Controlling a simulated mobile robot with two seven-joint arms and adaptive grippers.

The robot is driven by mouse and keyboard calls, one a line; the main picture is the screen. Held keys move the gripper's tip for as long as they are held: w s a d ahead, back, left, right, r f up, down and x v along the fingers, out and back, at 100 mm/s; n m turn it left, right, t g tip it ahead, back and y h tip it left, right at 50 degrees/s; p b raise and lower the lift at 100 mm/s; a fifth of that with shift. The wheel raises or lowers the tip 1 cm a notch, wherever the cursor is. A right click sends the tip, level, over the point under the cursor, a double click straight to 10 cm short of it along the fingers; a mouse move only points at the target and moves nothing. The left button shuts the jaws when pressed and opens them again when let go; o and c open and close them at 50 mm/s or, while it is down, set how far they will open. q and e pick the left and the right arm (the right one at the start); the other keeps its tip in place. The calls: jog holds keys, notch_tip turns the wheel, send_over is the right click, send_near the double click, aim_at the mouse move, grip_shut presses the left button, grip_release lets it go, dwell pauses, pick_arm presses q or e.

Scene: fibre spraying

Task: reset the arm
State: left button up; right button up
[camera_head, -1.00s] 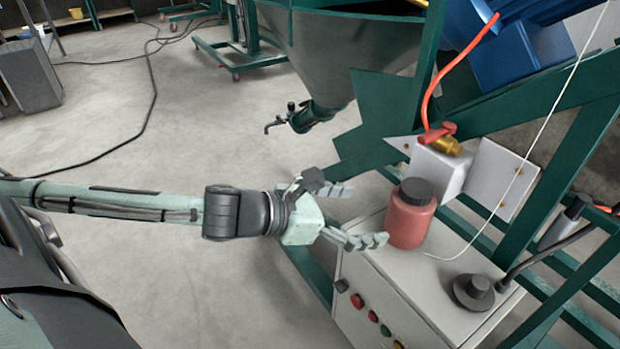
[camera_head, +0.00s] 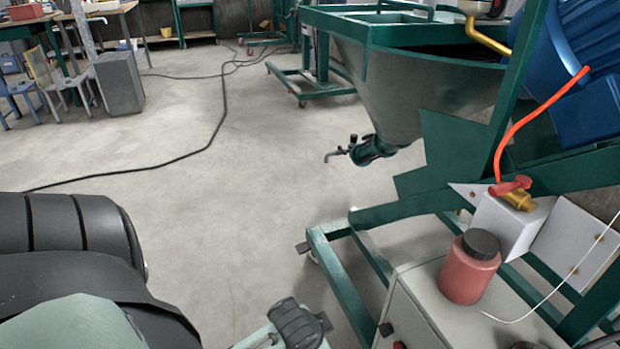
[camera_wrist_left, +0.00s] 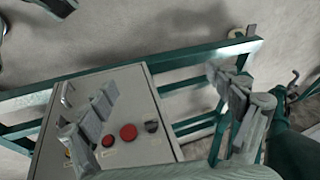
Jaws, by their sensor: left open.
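My left gripper (camera_wrist_left: 168,115) shows in the left wrist view with its two grey fingers wide apart and nothing between them. Behind the fingers are the control cabinet (camera_wrist_left: 130,85), with a red button (camera_wrist_left: 129,132) and a dark knob (camera_wrist_left: 152,127), and a green frame. The red bottle with a black cap (camera_head: 468,270) stands upright on the cabinet, apart from my arm. My right gripper is not in view.
A green machine frame (camera_head: 335,275) with a grey hopper (camera_head: 420,95) stands at centre right. A valve (camera_head: 370,150) hangs from the hopper. A black cable (camera_head: 205,145) lies on the floor. The floor between my arm and the hopper is clear.

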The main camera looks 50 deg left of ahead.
pick_arm(q)
jog(key=shift+s+d+f+n+g, duration=0.15)
jog(key=shift+s+f+n, duration=0.1)
jog(key=shift+s+n, duration=0.2)
jog(key=shift+s+f+n+g, duration=0.15)
jog(key=shift+s+f+n, duration=0.05)
jog(key=shift+s+n, duration=0.2)
